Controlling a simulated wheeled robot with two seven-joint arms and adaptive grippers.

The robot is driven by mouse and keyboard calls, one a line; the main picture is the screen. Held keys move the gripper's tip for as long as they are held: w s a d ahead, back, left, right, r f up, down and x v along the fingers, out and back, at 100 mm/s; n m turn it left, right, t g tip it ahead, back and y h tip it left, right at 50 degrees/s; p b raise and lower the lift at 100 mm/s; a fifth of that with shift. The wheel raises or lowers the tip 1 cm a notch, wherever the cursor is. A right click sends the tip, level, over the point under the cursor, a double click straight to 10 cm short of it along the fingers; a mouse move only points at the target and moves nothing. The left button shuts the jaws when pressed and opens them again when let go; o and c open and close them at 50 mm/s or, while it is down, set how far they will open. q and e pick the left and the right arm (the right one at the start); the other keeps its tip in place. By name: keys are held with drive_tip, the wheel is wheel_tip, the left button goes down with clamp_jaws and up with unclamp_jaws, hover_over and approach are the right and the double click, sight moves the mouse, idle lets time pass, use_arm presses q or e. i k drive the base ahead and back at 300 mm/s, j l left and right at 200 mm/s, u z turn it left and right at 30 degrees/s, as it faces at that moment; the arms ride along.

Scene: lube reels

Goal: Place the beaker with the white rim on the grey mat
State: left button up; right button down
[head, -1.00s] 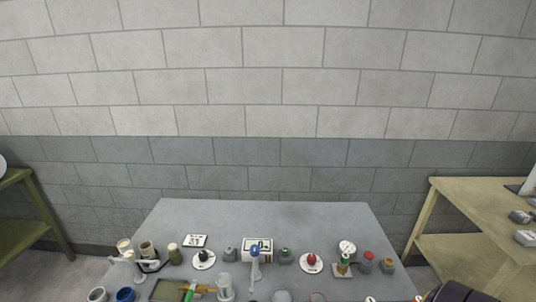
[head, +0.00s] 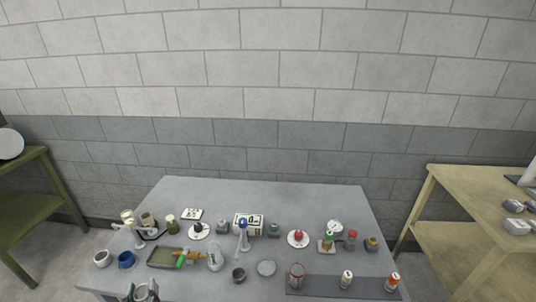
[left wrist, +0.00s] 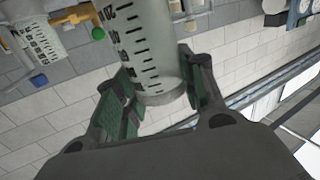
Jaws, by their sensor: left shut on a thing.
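My left gripper (head: 140,293) is at the bottom left of the head view, in front of the table's near edge. It is shut on a clear beaker (left wrist: 145,45) with dark graduation marks, which stands out between the fingers in the left wrist view. The colour of its rim is not clear. Another clear graduated beaker (head: 215,258) stands on the table beside the green-handled tool. A beaker with a red rim (head: 297,275) stands at the back left edge of the dark grey mat (head: 320,287), front right. My right gripper is not in view.
A white bottle (head: 346,279) and an orange-and-white bottle (head: 392,282) stand on the mat, with bare mat between. A grey disc (head: 266,268) and a dark cup (head: 239,274) lie left of it. A tray (head: 165,257) and mugs (head: 126,260) are near the left gripper.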

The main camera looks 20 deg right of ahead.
sight(319, 284)
drive_tip(key=k+l+z, duration=0.2)
drive_tip(key=z, duration=0.25)
drive_tip(key=k+l+z, duration=0.15)
drive_tip(key=l+z, duration=0.25)
drive_tip(key=k+l+z, duration=0.1)
drive_tip(key=l+z, duration=0.35)
drive_tip(key=l, duration=0.1)
